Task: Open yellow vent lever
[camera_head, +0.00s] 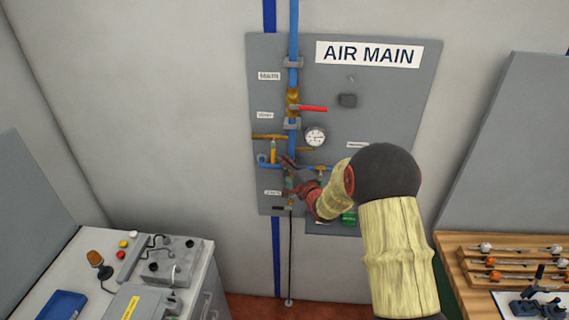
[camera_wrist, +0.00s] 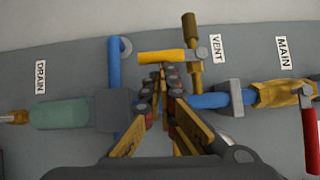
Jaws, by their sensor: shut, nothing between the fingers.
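The yellow vent lever (camera_head: 273,151) hangs down from the brass vent valve (camera_head: 268,136) on the left of the AIR MAIN panel, crosswise to the valve's brass pipe. In the wrist view the yellow lever (camera_wrist: 160,57) lies level, pointing left from its pivot beside the VENT label (camera_wrist: 216,48). My gripper (camera_head: 286,160) is just right of the lever in the head view. In the wrist view my gripper (camera_wrist: 162,77) is shut and empty, its tips just below the lever's middle. I cannot tell whether they touch it.
The red main lever (camera_head: 313,108) sticks out above, and the gauge (camera_head: 315,137) is to the right. A blue pipe (camera_head: 294,40) runs down the panel (camera_head: 385,100). In the wrist view a greenish bowl (camera_wrist: 60,114) sits by the DRAIN label. Benches stand at both sides.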

